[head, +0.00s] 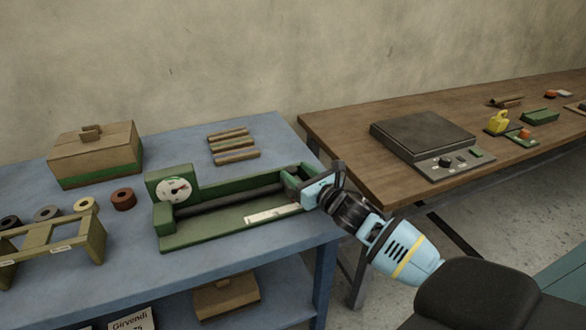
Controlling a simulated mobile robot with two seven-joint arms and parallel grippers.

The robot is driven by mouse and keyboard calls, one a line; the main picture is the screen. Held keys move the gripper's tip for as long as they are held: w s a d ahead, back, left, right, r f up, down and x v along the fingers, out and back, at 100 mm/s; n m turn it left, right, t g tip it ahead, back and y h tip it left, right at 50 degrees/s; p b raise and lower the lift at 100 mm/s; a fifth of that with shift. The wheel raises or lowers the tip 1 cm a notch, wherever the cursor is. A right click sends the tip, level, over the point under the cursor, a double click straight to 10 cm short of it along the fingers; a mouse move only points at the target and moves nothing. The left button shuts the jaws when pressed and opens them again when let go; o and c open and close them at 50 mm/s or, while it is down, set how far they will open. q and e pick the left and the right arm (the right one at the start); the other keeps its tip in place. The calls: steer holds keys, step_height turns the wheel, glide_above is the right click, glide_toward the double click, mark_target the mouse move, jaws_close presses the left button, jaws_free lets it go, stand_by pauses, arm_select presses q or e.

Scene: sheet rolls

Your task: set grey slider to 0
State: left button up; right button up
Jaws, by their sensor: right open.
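A green device (170,238) with a round white dial (175,189) and a long dark roller (235,198) lies on the blue table. A pale scale strip (272,214) runs along its front right part. A green block (294,178) stands at its right end. I cannot make out a grey slider clearly; it may be behind my gripper. My right gripper (318,187) is open at the right end of the device, close to the green block. I cannot tell whether it touches. My left gripper is not in view.
A box (95,152), wooden strips (234,146), several rolls (123,199) and an olive rack (48,247) are on the blue table (180,140). A brown table (345,150) with a dark flat-topped device (422,138) stands at right, beyond a gap.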

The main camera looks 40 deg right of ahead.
steer(key=shift+w, duration=1.3)
jaws_close()
